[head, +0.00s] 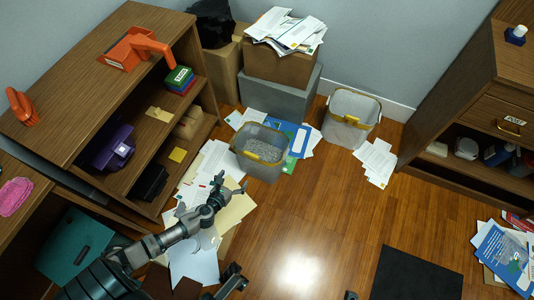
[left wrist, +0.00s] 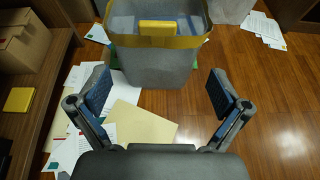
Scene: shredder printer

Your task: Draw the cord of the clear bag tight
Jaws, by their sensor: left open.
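A grey, see-through bag with a yellow band around its open mouth (head: 262,165) stands upright on the floor with pale shredded bits inside. It also shows in the left wrist view (left wrist: 150,66), with a yellow tab (left wrist: 158,28) on the near side of the band. A second pale bag with a yellow band (head: 348,126) stands farther back to the right. My left gripper (head: 230,183) is open and empty, in front of the nearer bag and apart from it; its spread fingers (left wrist: 158,92) show in the left wrist view. Dark parts at the head view's bottom edge may be my right gripper.
Papers and folders (head: 236,212) lie on the floor around the nearer bag. A wooden shelf (head: 85,50) stands left, a wooden cabinet (head: 480,95) right. Boxes (head: 283,88) stand behind. A black mat (head: 418,275) lies front right; the middle floor is clear.

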